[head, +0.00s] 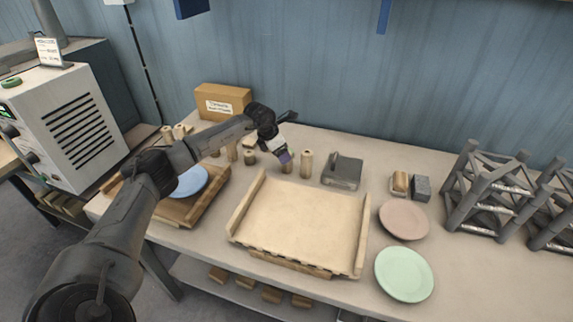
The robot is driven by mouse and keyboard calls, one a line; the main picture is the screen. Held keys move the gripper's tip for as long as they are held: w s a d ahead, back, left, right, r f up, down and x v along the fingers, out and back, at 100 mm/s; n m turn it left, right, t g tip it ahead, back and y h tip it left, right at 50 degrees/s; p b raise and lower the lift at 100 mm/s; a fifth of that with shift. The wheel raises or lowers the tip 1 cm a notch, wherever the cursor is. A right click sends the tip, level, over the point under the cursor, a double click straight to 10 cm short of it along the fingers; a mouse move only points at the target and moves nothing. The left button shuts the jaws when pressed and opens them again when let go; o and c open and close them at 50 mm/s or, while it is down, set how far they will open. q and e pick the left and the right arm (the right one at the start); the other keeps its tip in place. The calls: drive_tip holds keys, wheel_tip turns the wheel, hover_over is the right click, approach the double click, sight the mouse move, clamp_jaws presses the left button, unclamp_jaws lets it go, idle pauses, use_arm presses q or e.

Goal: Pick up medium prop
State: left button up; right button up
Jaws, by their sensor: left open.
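A tall prop (306,164) stands just right of my left gripper (284,158). A partly hidden prop (288,168) is directly at the gripper's tips; its full height is covered, so I cannot tell if it is the medium one. A short prop (249,157) stands to the left, and another upright one (232,151) is further left. My left gripper is open and points down at the partly hidden prop; contact cannot be told. My right gripper is out of view.
The large wooden tray (300,215) fills the table's middle. A blue plate (188,181) lies on a smaller wooden tray at left. A grey block-like holder (343,170), pink plate (404,219), green plate (404,274) and dark racks (483,190) are rightward. A cardboard box (222,102) stands behind.

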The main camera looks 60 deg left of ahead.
use_arm(q)
drive_tip(key=shift+d+b+x, duration=0.15)
drive_tip(key=shift+b+x, duration=0.35)
drive_tip(key=shift+x, duration=0.8)
drive_tip(key=shift+d+b+x, duration=0.15)
drive_tip(key=shift+b+x, duration=0.3)
drive_tip(key=shift+x, duration=0.9)
drive_tip(key=shift+w+r, duration=0.1)
drive_tip(key=shift+c, duration=0.5)
drive_tip(key=c, duration=0.9)
drive_tip(key=shift+c, duration=0.5)
drive_tip(key=shift+r, duration=0.1)
